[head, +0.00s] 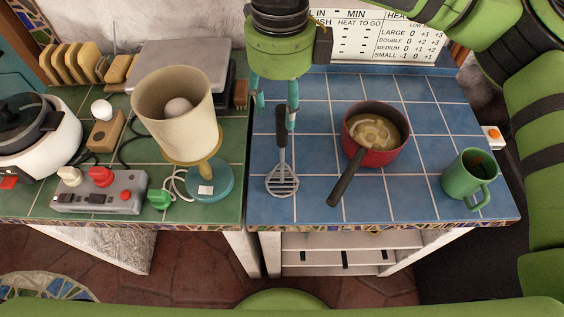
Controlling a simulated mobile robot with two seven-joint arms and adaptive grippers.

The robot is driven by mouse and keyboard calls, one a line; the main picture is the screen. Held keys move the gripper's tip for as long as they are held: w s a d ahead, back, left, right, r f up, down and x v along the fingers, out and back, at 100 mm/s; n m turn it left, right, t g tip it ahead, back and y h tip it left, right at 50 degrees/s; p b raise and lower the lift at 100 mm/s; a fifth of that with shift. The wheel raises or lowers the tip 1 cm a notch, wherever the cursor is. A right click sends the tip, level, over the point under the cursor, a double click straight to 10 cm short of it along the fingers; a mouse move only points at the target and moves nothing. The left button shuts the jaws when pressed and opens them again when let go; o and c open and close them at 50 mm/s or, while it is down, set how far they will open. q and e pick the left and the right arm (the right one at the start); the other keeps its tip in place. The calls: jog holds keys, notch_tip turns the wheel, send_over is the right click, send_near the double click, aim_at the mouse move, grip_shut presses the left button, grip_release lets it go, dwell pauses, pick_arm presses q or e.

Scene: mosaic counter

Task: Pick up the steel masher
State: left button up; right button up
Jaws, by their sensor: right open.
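The steel masher (282,178) lies on the blue-tiled counter left of the red pot. Its slotted round head is toward the front edge and its dark handle points to the back. My right gripper (276,111) points down over the handle end. Its two green fingers are open, one on each side of the handle in the picture. I cannot tell how high the fingertips are above the counter or whether they touch the handle. My left gripper is not in view.
A red pot (362,151) with a dark handle jutting frontward stands right of the masher. A green mug (465,177) stands farther right.

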aim_at(282, 132)
jog(key=shift+f+p, duration=0.6)
jog(key=shift+f, duration=0.25)
jog(key=f+p, duration=0.1)
jog(key=f, duration=0.1)
jog(key=s+f+p, duration=0.1)
jog(key=f, duration=0.1)
jog(key=shift+d+f, duration=0.15)
jog(key=shift+f, duration=0.25)
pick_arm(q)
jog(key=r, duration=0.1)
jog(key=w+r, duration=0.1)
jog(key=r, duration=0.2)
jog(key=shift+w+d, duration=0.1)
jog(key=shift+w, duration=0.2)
pick_arm(e)
jog(key=shift+w, duration=0.15)
grip_shut()
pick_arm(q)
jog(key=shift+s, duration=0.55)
